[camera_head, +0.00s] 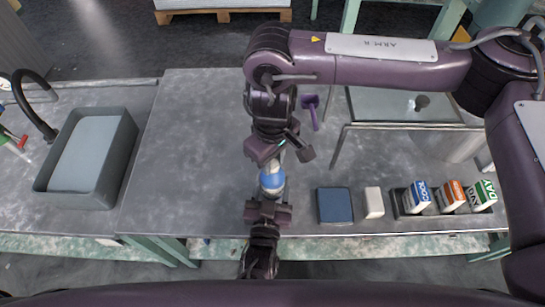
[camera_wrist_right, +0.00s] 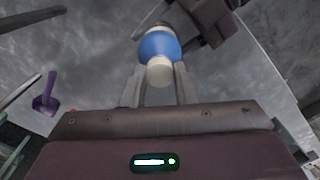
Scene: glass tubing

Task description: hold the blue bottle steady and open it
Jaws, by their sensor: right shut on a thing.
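The blue bottle (camera_head: 272,181) is between my two grippers in the head view. In the right wrist view its blue band (camera_wrist_right: 159,46) and pale cap (camera_wrist_right: 160,71) show, the cap end towards my right gripper. My right gripper (camera_head: 279,157) comes from the far side and is shut on the cap; its two grey fingers (camera_wrist_right: 160,88) flank it in the wrist view. My left gripper (camera_head: 268,205) comes from the near side and is shut on the bottle's other end. It also shows in the wrist view (camera_wrist_right: 212,20). Its fingertips are partly hidden.
A grey basin (camera_head: 43,187) stands at the left by a black tap. A dark blue block (camera_head: 334,206), a white block (camera_head: 374,203) and a rack of small cartons (camera_head: 405,214) line the near right. A purple tool (camera_head: 312,110) lies behind. The table's middle left is clear.

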